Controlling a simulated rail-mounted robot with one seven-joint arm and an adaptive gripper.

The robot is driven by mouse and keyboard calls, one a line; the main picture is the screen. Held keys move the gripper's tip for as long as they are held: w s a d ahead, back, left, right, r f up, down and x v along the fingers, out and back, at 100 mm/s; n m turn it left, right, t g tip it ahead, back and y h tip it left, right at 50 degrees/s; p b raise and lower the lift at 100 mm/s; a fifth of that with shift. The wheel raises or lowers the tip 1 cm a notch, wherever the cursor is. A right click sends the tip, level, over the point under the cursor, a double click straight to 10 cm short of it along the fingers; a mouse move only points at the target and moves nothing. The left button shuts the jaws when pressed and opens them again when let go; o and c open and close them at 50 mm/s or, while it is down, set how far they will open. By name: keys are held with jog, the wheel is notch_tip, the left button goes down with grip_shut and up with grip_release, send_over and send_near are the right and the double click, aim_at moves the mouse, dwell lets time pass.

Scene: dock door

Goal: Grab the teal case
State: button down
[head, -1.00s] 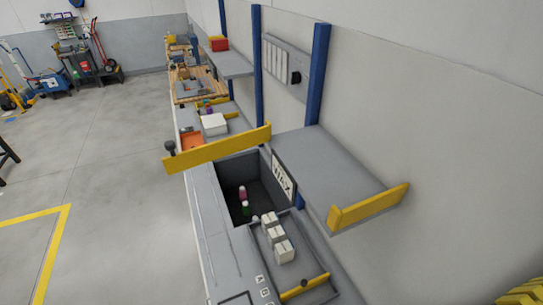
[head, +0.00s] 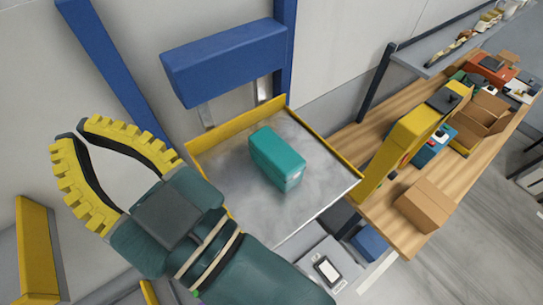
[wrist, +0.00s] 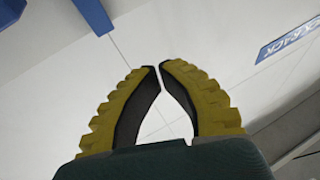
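The teal case (head: 277,158) sits on a grey metal shelf (head: 225,182) with yellow raised edges, in the middle of the head view. My gripper (head: 74,128) is to the left of the case, well apart from it, with its fingers pointing away toward the upper left. In the wrist view the yellow fingertips (wrist: 159,67) nearly meet, and nothing is held between them. The case does not show in the wrist view, which faces a pale surface.
A blue box-shaped fixture (head: 225,62) is on the wall behind the shelf. To the right is a wooden bench (head: 350,138) with cardboard boxes (head: 425,204) and a yellow upright piece (head: 408,140). A grey device (head: 327,270) is below the shelf.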

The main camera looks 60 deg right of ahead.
dwell(0.4)
jog(key=shift+c, duration=0.6)
grip_release()
